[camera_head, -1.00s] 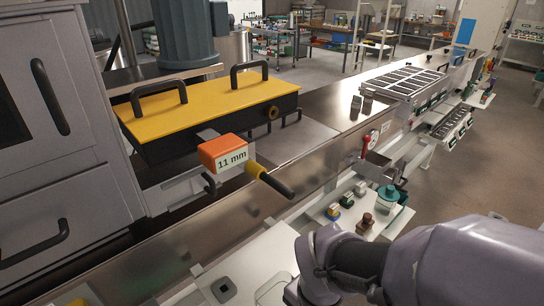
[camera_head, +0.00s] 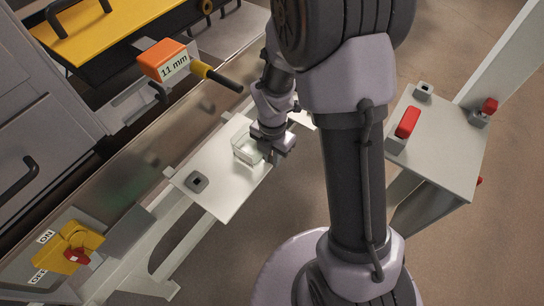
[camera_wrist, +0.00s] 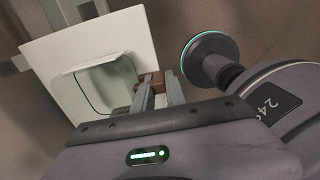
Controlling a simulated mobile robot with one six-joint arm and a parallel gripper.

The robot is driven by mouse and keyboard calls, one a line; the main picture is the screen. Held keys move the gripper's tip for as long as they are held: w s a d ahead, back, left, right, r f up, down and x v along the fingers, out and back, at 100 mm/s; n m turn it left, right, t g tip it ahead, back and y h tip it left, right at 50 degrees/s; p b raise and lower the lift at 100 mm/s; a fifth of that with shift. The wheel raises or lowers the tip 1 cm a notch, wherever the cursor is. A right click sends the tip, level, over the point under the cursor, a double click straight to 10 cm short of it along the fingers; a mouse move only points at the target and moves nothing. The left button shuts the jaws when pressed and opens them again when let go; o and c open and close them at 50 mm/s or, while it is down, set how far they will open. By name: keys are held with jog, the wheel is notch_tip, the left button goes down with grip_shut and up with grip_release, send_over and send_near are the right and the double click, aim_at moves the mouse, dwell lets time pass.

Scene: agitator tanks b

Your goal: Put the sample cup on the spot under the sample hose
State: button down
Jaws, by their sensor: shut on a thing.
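The sample cup appears to be a clear, squarish vessel (camera_head: 245,147) with a pale rim, over a white plate (camera_head: 222,190) on a stand. In the wrist view it shows as a rounded, greenish see-through shape (camera_wrist: 100,82). A small brown block (camera_wrist: 152,79) is at its near side. My gripper (camera_head: 266,153) is at the cup's right side. In the wrist view my gripper (camera_wrist: 158,90) is shut on the brown block, apparently the cup's grip. I cannot tell whether the cup touches the plate. I cannot make out the sample hose or its spot.
A yellow and red switch (camera_head: 75,249) is at lower left. A small table (camera_head: 445,150) with red-topped parts stands right. A grey square fitting (camera_head: 197,182) sits on the plate.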

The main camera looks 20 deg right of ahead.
jog(key=c, duration=1.4)
grip_release()
jog(key=shift+o, duration=0.2)
notch_tip(320, 180, up, 20)
jog(key=s+a+m+t+p, duration=0.15)
jog(key=m+p, duration=0.25)
jog(key=m, duration=0.4)
jog(key=s+a+r+m+t+y, duration=0.1)
jog(key=s+a+r+m+t, duration=0.1)
jog(key=s+r+m, duration=0.65)
jog(key=s+a+r+m+t+y, duration=0.15)
jog(key=s+m, duration=0.35)
jog(key=m, duration=0.8)
notch_tip(320, 180, down, 9)
jog(key=b, duration=0.9)
jog(key=shift+d+f+t+b, duration=0.15)
jog(key=shift+d+t+b, duration=0.05)
jog(key=shift+t+b, duration=0.2)
